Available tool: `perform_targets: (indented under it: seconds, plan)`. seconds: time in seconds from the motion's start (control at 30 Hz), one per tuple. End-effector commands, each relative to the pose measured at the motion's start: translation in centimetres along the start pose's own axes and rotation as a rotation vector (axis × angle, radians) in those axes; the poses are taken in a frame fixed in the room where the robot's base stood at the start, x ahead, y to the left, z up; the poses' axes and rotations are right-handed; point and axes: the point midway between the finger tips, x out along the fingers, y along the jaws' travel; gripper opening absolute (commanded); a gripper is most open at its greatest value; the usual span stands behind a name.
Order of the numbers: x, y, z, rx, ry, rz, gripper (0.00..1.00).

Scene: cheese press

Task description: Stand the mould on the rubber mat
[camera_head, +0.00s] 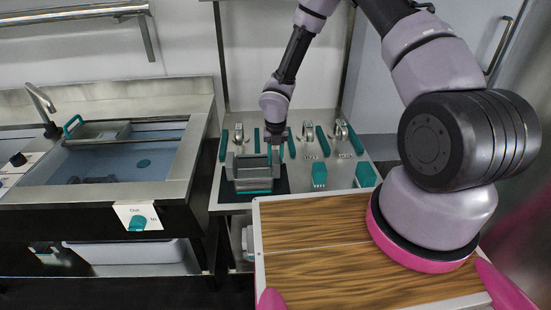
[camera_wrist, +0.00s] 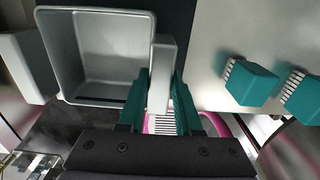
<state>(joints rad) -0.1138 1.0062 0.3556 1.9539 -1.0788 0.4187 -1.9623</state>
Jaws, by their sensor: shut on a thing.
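The mould (camera_head: 250,170) is a grey open-topped box with side handles. It is upright over the black rubber mat (camera_head: 283,182), at the left of the steel bench. In the wrist view the mould (camera_wrist: 95,50) fills the upper left, open side up and empty. My gripper (camera_head: 275,152) is at the mould's right side. In the wrist view the teal fingers of my gripper (camera_wrist: 162,100) are on both sides of the mould's grey handle. The mat (camera_wrist: 182,22) shows dark beside the mould. I cannot tell whether the mould's base touches the mat.
Two teal brushes (camera_head: 319,175) (camera_head: 365,175) stand right of the mat. Several teal-handled tools and metal rings (camera_head: 340,130) are at the back of the bench. A sink (camera_head: 120,160) with a tap is at the left. My wooden deck is in front.

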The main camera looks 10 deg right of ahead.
Motion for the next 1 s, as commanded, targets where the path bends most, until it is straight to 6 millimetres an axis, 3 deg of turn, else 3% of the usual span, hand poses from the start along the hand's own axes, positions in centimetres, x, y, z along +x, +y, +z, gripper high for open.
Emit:
perform_targets:
  seconds: [0.13,0.17,0.23,0.67,1.0]
  plan:
    - [0.2,0.0,0.0,-0.001,0.000,0.001,0.00]
    - [0.3,0.0,0.0,0.000,0.000,0.000,0.37]
    - [0.2,0.0,0.0,0.000,0.000,0.000,0.63]
    - [-0.6,0.0,0.0,0.001,-0.001,0.001,0.63]
    - [-7.4,0.0,0.1,0.003,-0.003,0.002,0.63]
